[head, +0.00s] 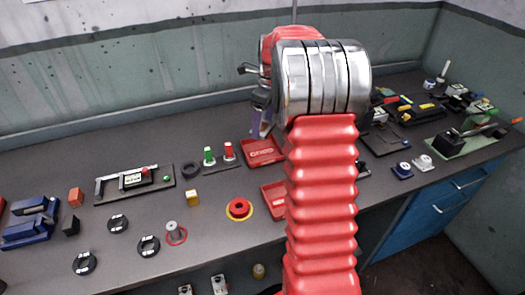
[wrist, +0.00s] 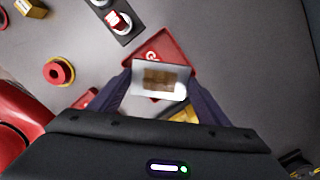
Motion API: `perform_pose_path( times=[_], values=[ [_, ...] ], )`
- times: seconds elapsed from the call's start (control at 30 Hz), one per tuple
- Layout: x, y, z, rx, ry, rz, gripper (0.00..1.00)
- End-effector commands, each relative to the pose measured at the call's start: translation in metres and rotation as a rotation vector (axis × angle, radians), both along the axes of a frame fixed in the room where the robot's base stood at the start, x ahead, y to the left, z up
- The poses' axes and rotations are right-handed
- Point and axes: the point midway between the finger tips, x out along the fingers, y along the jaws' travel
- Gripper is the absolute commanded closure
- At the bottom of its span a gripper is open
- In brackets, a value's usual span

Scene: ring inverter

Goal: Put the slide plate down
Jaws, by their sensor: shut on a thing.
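My gripper (wrist: 161,88) is shut on the slide plate (wrist: 183,70), a pale, shiny rectangle with a brown patch in its middle. The plate spans between the two dark fingers in the wrist view. Behind it is a red tray (wrist: 158,45) with white lettering, partly hidden by the plate; the gap between plate and tray cannot be told. In the head view my arm hides the plate, and only a bit of my gripper (head: 261,122) shows left of the wrist, above the bench.
Two red trays (head: 262,152) (head: 273,198) lie on the grey bench beside my arm. Left are a red ring piece (head: 239,208), a yellow block (head: 193,198) and a holder with green and red pegs (head: 222,163). Black fixtures (head: 386,140) stand right. Grey bench shows bare in the wrist view's right.

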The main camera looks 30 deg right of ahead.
Motion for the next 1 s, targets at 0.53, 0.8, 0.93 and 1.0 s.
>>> perform_pose_path(
  times=[0.53, 0.8, 0.93, 1.0],
  values=[
    [0.001, 0.002, -0.047, -0.001, -0.002, 0.004, 0.77],
    [0.001, 0.002, -0.051, -0.001, 0.0, 0.005, 0.77],
    [0.001, 0.003, -0.066, 0.001, 0.002, 0.005, 0.77],
    [0.001, 0.003, -0.076, 0.001, 0.002, 0.005, 0.77]
  ],
)
